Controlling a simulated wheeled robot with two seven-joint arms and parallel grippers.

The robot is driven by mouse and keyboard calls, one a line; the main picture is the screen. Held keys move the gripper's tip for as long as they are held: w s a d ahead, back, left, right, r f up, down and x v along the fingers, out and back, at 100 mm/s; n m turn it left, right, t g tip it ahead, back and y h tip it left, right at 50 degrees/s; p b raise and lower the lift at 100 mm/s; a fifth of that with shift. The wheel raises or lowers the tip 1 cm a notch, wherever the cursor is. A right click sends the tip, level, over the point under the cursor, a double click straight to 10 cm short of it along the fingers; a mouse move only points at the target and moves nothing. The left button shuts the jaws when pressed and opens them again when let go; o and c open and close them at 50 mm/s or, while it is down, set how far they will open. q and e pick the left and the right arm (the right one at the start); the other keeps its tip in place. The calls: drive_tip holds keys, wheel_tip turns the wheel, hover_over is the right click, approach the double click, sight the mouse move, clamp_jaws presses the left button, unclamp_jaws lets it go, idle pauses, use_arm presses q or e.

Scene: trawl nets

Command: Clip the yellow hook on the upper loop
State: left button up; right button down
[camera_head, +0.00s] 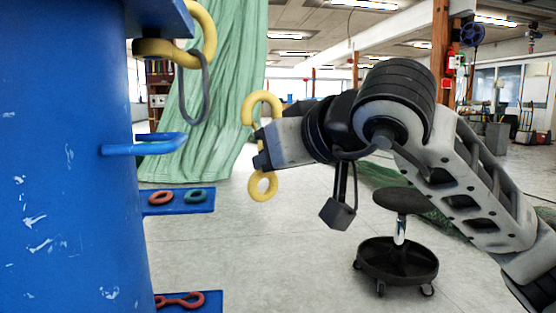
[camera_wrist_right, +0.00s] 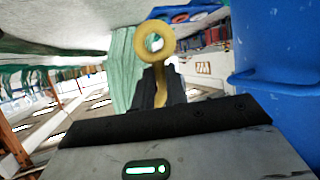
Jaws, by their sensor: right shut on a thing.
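The yellow hook (camera_head: 262,103) is in my right gripper (camera_head: 261,156). Its open curved end points up and its closed eye hangs below the jaws in the head view. In the right wrist view the eye of the yellow hook (camera_wrist_right: 154,40) shows beyond the fingers of my right gripper (camera_wrist_right: 160,88), which are shut around its shank. A grey oval loop (camera_head: 205,92) hangs at the upper left from a yellow ring (camera_head: 205,30) on the blue post. The hook is to the right of this loop and apart from it. My left gripper is out of view.
The large blue post (camera_head: 65,180) fills the left side, with a blue bar (camera_head: 165,143) jutting out. Below, a blue shelf (camera_head: 180,206) holds red and green rings; a lower one bears a red hook (camera_head: 180,300). A green net (camera_head: 215,110) hangs behind. A black stool (camera_head: 398,262) stands right.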

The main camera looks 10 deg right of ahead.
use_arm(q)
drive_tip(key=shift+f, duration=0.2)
use_arm(e)
drive_tip(key=s+a, duration=0.4)
drive_tip(key=a, duration=0.4)
drive_tip(key=shift+a, duration=0.15)
idle(1.3)
drive_tip(key=shift+a+r, duration=0.1)
drive_tip(key=shift+a, duration=0.05)
idle(0.5)
drive_tip(key=shift+s, duration=0.1)
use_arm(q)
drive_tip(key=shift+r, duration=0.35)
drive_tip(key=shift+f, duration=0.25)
use_arm(e)
drive_tip(key=shift+s+a+f, duration=0.25)
drive_tip(key=shift+a, duration=0.3)
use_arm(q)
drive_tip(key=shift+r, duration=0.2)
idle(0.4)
